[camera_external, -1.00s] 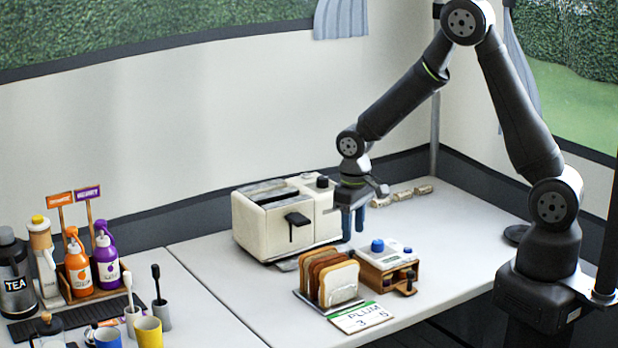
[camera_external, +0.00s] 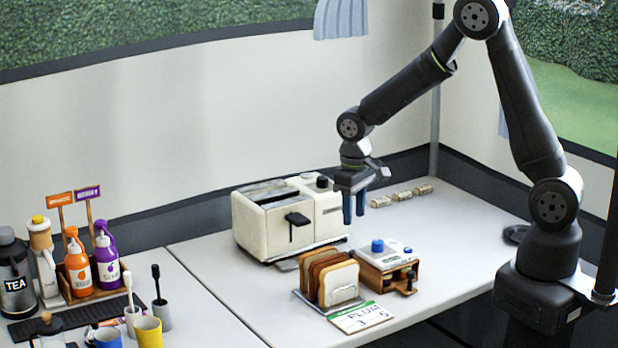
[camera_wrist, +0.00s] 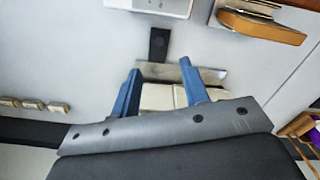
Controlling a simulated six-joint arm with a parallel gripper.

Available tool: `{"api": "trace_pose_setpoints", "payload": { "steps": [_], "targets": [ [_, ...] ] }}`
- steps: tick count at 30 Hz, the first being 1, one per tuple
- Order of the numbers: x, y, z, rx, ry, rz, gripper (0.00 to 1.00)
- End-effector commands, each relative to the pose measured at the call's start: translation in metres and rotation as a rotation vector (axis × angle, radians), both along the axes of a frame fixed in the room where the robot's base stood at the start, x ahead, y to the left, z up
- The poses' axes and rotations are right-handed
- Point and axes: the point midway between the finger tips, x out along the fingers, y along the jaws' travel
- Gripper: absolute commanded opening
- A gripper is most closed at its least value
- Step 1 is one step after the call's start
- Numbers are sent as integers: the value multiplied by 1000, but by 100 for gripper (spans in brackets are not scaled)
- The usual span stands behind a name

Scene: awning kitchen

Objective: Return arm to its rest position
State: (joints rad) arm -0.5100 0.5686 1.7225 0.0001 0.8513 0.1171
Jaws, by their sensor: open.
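My gripper (camera_external: 354,206) hangs in the air with its blue fingers pointing down, just right of the white toaster (camera_external: 287,218) in the external view. The two fingers are apart with nothing held between them. In the wrist view, the blue fingers of my gripper (camera_wrist: 160,92) also stand apart, with a cream surface visible between and below them. The toaster has a dark lever on its front and a dark knob on top.
A rack of bread slices (camera_external: 331,281) stands before the toaster, beside a wooden box with a blue knob (camera_external: 387,263) and a PLUM card (camera_external: 361,317). Small blocks (camera_external: 402,195) lie along the back wall. Bottles and mugs crowd the left. The right counter is mostly clear.

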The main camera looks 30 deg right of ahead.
Motion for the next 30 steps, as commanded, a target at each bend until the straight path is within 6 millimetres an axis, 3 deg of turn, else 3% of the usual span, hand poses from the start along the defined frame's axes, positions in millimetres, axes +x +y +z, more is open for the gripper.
{"api": "trace_pose_setpoints", "payload": {
  "steps": [16, 22, 30],
  "targets": [
    [0, -1, -101, -2, 3, 0, 41],
    [45, 0, -97, 1, -3, -3, 41],
    [47, 0, -42, 2, -5, -1, 41]
  ]
}}
